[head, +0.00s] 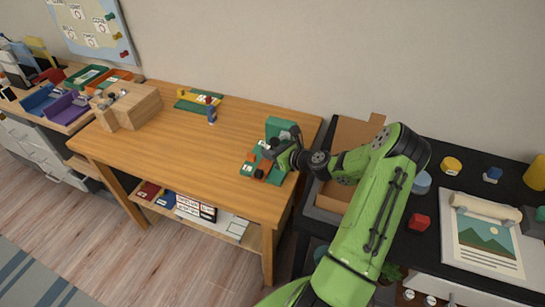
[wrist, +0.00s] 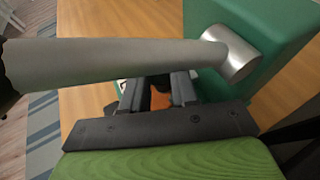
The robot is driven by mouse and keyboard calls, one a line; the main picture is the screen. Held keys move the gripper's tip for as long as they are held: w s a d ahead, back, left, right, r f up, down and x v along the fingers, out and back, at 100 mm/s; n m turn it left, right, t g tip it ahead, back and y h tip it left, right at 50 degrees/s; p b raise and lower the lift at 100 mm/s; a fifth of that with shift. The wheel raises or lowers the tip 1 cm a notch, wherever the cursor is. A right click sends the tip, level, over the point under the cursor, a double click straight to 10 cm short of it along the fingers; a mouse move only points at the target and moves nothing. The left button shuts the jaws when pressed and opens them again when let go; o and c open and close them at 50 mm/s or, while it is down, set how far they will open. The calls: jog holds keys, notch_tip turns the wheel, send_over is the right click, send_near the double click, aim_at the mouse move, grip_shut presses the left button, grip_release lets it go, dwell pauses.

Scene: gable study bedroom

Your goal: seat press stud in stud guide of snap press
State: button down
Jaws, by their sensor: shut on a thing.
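The green snap press (head: 281,128) stands at the right end of the wooden workbench. Its green body (wrist: 275,30) fills the upper right of the wrist view. A grey lever (wrist: 110,65) with a silver end crosses in front of my fingers there. My gripper (head: 268,153) is low at the front of the press, over its base. In the wrist view my gripper (wrist: 157,92) points down between the lever and the bench. It is shut on a small dark thing, apparently the press stud, mostly hidden. An orange part (wrist: 161,101) shows just beyond the fingers. The stud guide cannot be made out.
A wooden block (head: 130,105) with small parts stands on the bench's left. A green mat (head: 199,102) with small pieces lies at the back. The bench's middle is clear. A cardboard box (head: 350,140) and a black table (head: 440,180) are on the right.

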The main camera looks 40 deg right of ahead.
jog(key=shift+s+a+f+b, duration=0.1)
jog(key=shift+s+f+b, duration=0.15)
jog(key=shift+f, duration=0.25)
jog(key=shift+s+a+f+b, duration=0.1)
jog(key=shift+f+b, duration=0.15)
jog(key=shift+f, duration=0.25)
jog(key=shift+w, duration=0.1)
jog(key=shift+w, duration=0.1)
jog(key=shift+f, duration=0.25)
